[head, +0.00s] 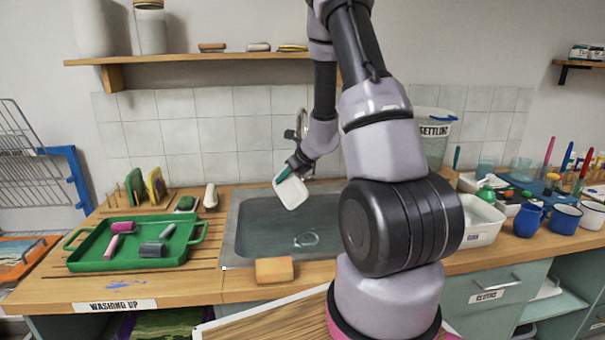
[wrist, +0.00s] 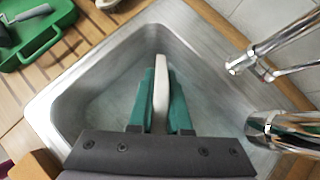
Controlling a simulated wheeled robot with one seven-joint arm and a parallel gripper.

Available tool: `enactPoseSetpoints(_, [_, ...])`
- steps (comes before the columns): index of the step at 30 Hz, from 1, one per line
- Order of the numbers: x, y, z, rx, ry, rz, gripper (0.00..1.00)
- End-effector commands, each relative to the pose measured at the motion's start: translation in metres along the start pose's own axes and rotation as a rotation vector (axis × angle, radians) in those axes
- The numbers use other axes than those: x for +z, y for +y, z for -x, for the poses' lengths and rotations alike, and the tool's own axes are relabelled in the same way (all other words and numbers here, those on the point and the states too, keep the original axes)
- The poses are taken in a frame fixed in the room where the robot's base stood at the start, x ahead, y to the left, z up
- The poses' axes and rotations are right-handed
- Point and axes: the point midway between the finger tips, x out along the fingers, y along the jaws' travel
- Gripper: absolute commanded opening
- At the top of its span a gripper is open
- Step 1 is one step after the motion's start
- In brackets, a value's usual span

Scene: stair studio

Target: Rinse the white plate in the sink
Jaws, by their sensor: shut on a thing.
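The white plate (head: 291,190) is held tilted above the sink basin in the head view. In the wrist view the plate (wrist: 161,85) shows edge-on between the two green fingers of my gripper (wrist: 161,100). My gripper also shows in the head view (head: 287,172), shut on the plate's upper edge. The metal sink (head: 233,222) lies below the plate, with something pale and ring-like at its bottom. The chrome tap (head: 302,125) rises behind the sink, partly hidden by my arm. In the wrist view the tap (wrist: 270,125) stands close to the right of the gripper.
A green tray (head: 130,262) with pink and grey rollers stands left of the sink. A tan sponge (head: 274,270) lies at the front edge. Right of the sink are a white tub (head: 480,222) and blue mugs (head: 529,220). A shelf (head: 200,57) runs above.

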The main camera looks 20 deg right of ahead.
Motion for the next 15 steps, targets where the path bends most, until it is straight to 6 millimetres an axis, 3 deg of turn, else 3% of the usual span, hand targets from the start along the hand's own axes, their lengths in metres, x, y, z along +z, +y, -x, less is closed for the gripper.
enactPoseSetpoints(1, [-0.004, -0.015, 0.011, -0.024, 0.03, -0.019, 0.0])
enactPoseSetpoints(5, [-0.015, -0.041, 0.031, -0.064, 0.091, -0.07, 0.0])
enactPoseSetpoints(15, [-0.023, -0.049, 0.033, -0.074, 0.142, -0.096, 0.0])
